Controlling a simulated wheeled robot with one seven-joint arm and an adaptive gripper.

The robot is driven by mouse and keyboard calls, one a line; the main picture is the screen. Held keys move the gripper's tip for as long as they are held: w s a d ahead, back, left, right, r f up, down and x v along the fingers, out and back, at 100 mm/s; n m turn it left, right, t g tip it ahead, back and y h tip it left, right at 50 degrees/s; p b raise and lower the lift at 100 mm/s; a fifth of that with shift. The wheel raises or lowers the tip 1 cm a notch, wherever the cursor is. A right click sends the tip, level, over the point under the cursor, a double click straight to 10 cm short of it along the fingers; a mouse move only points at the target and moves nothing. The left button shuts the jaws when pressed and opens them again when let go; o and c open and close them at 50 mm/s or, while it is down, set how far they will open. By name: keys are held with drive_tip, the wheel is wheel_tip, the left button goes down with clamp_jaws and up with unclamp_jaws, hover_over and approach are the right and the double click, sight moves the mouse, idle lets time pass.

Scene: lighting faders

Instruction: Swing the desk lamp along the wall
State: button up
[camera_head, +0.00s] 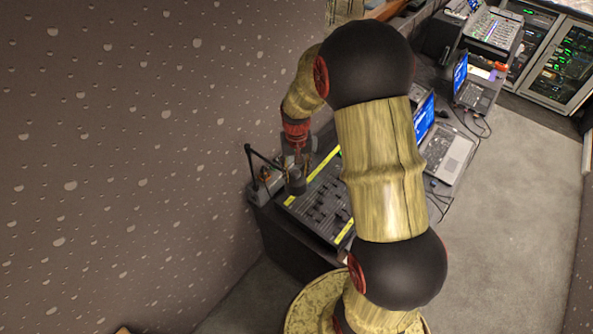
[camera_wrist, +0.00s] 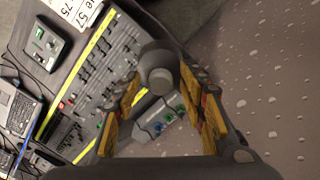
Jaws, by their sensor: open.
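The desk lamp (camera_head: 249,162) has a thin black arm and stands at the desk end by the wall, at the left edge of the fader console. Its dark round head (camera_head: 297,182) hangs over the console edge. My gripper (camera_head: 291,167) points down at the lamp head. In the wrist view the lamp head (camera_wrist: 158,57) lies between the tips of my open gripper (camera_wrist: 160,84), with a yellow-padded finger on each side. I cannot tell whether either finger touches it. My wrist and fingers partly hide the lamp in the head view.
The speckled wall (camera_head: 130,150) runs close along the left. The fader console (camera_head: 320,205) with yellow edges lies under my arm. A small grey box with coloured knobs (camera_wrist: 158,122) sits below my fingers. Laptops (camera_head: 447,153) stand farther right; open floor (camera_head: 510,200) lies beyond the desk.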

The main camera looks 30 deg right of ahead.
drive_tip(key=shift+w+f, duration=0.2)
drive_tip(key=shift+f, duration=0.2)
drive_tip(key=shift+s+r, duration=0.1)
drive_tip(key=shift+s, duration=0.05)
drive_tip(key=shift+c, duration=0.5)
clamp_jaws()
